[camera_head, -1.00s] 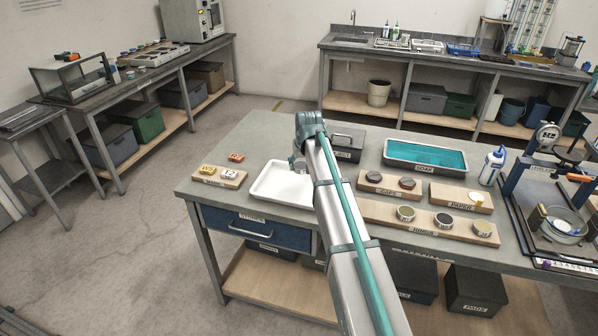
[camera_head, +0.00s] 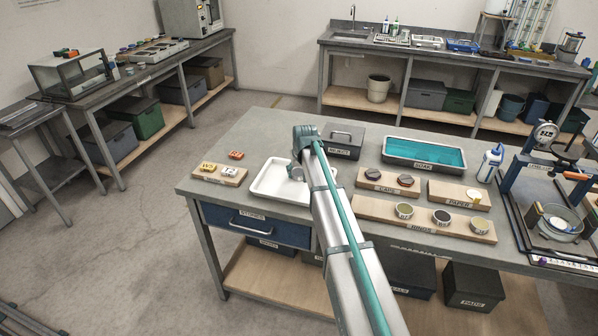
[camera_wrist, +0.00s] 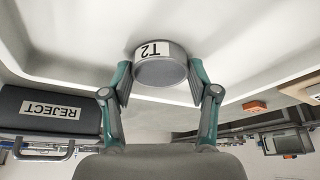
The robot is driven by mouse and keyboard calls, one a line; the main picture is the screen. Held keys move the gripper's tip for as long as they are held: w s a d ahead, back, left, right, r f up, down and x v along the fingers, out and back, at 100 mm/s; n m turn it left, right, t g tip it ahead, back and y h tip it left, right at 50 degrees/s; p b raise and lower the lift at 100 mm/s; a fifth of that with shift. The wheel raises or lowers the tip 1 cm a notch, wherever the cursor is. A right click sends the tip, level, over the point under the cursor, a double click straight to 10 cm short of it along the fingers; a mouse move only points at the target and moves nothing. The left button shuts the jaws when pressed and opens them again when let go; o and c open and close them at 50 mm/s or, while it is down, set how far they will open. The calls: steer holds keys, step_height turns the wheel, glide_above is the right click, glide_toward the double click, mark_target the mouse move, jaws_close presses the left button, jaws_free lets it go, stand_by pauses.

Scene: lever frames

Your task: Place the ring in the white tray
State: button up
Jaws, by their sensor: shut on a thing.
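The white tray (camera_head: 272,181) lies on the near left of the central bench. My gripper (camera_wrist: 160,82) is shut on a grey ring (camera_wrist: 160,68) marked T2, with one finger on each side of it. In the wrist view the tray's white floor (camera_wrist: 90,40) spreads behind the ring. In the head view my gripper (camera_head: 297,173) is over the tray's right part, partly hidden by my arm. I cannot tell whether the ring touches the tray floor.
A dark REJECT box (camera_head: 344,142) stands behind the tray. A wooden board (camera_head: 425,223) with three round pieces lies to the right. A small board with tiles (camera_head: 220,174) and an orange piece (camera_head: 236,155) are at left. A teal-filled bin (camera_head: 425,153) is farther back.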

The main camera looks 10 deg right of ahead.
steer(key=o, duration=1.3)
steer(key=shift+f, duration=0.1)
steer(key=b+v, duration=0.2)
steer(key=v, duration=1)
